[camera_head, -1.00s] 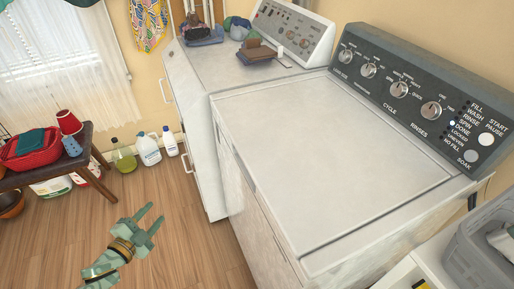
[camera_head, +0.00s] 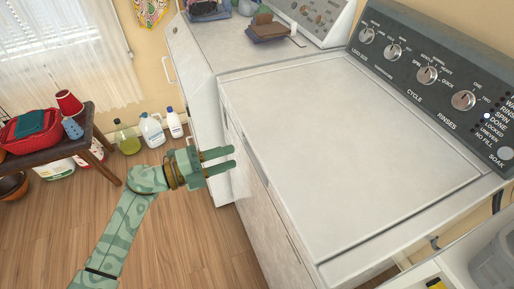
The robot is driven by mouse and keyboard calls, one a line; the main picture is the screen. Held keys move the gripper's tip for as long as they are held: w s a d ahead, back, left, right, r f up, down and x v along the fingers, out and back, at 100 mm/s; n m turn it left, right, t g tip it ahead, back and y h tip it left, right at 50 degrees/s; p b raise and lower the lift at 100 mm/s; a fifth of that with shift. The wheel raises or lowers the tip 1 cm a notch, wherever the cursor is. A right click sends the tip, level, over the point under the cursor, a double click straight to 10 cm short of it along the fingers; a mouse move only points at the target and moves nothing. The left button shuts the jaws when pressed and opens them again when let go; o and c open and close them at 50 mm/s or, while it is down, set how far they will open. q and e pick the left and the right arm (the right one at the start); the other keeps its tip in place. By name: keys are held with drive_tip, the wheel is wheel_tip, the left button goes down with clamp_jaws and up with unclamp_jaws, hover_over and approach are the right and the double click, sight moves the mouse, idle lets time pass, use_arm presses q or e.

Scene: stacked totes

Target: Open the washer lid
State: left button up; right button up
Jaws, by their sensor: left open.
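The white washer lid (camera_head: 345,150) lies flat and closed on top of the washer, filling the middle and right of the view. The dark control panel (camera_head: 425,75) with knobs stands along its far edge. My left gripper (camera_head: 226,160) is open and empty, with its two fingers pointing right toward the washer's front face near the lid's left front edge. I cannot tell whether the fingertips touch the washer. My right gripper is out of view.
A second white machine (camera_head: 225,50) stands behind the washer, with folded items on top. A wooden bench (camera_head: 60,145) with a red basket stands at left, beside several bottles (camera_head: 152,130) on the floor. A grey basket (camera_head: 495,262) is at the lower right.

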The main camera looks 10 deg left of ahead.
sight(253, 150)
use_arm(q)
drive_tip(key=b+x, duration=0.1)
drive_tip(key=x, duration=0.7)
drive_tip(key=shift+w+d, duration=0.25)
